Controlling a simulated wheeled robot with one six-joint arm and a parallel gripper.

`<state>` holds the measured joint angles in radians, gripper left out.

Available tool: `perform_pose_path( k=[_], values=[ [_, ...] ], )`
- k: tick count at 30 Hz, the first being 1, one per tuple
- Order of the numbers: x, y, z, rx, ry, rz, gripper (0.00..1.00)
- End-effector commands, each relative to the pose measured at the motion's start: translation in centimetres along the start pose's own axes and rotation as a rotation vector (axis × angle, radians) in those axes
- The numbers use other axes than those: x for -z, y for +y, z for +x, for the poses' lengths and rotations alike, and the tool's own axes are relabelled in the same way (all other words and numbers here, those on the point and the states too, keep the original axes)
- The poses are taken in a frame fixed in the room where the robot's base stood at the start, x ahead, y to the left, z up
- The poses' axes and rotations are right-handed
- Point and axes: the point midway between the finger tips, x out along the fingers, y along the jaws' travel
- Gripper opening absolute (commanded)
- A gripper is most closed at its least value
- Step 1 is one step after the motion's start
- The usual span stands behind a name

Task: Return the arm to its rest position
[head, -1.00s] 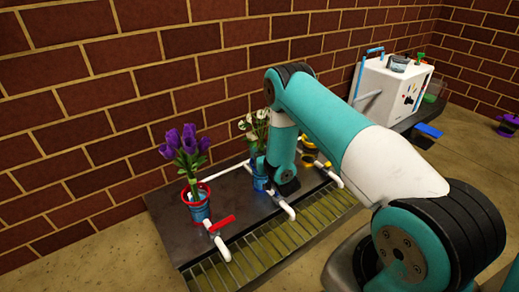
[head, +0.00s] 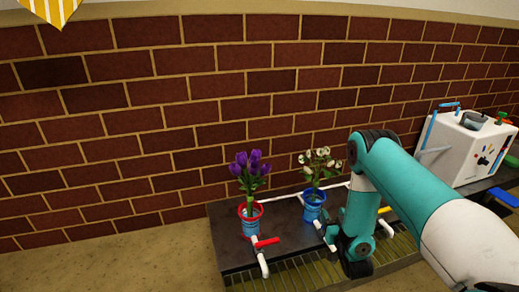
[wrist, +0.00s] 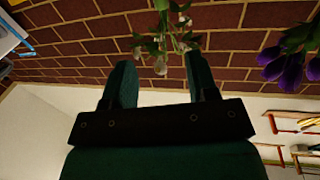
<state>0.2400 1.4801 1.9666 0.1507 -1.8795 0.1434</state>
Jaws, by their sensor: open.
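My teal arm reaches in from the right in the head view, bent down at its elbow. My gripper (wrist: 157,82) shows in the wrist view with its two green fingers apart and nothing between them. White flowers (wrist: 165,35) show beyond the fingertips there, apart from them as far as I can tell. In the head view the white flowers (head: 320,163) stand in a blue pot (head: 313,206), just left of my arm's lower end. The gripper's fingers are not clear in the head view.
Purple flowers (head: 250,172) stand in a red-rimmed blue pot (head: 250,219) on the dark bench (head: 226,238), beside a pipe with a red valve handle (head: 266,242). A white machine (head: 463,146) stands at the right. The brick wall (head: 130,110) runs behind; floor at the left is clear.

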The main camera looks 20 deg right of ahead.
Motion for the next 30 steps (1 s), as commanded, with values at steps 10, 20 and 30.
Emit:
perform_pose_path(
  k=[10,20,30],
  values=[
    [8.6,-4.2,4.6,0.029,-0.206,0.066,0.54],
    [23.9,-15.6,0.3,0.254,-0.681,0.133,0.54],
    [37.2,-22.5,-18.0,0.644,-1.124,-0.038,0.54]
  ],
)
